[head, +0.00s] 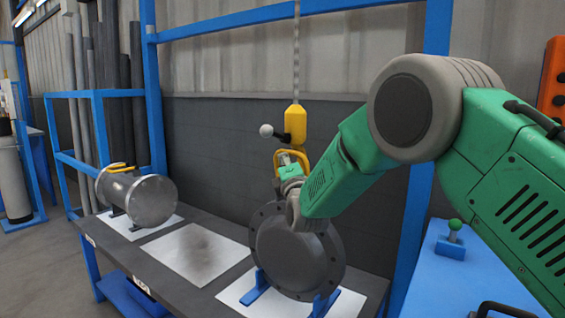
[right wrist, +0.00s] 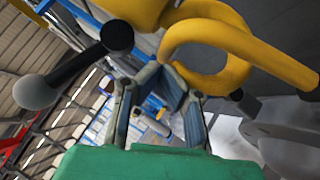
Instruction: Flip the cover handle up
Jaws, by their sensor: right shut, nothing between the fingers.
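The dark round flanged cover (head: 292,255) stands upright on blue supports on the bench. A yellow loop (head: 304,160) shows above it, just below a yellow hoist block (head: 295,122) on a chain. I cannot tell whether this loop is the cover's handle or the hoist's hook. My right gripper (head: 291,158) is above the cover's top edge, pointing up by the loop, shut and empty. In the right wrist view the fingers (right wrist: 165,78) are close to the yellow loop (right wrist: 205,32); contact is unclear. My right forearm hides part of the cover. My left gripper is out of view.
A black lever with a white ball (right wrist: 35,92) sticks out beside the hoist block, close to my gripper. A metal cylinder (head: 150,201) with a yellow handle (head: 121,167) stands left on the bench (head: 105,228). A white sheet (head: 196,254) lies empty between. Blue frame posts stand behind.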

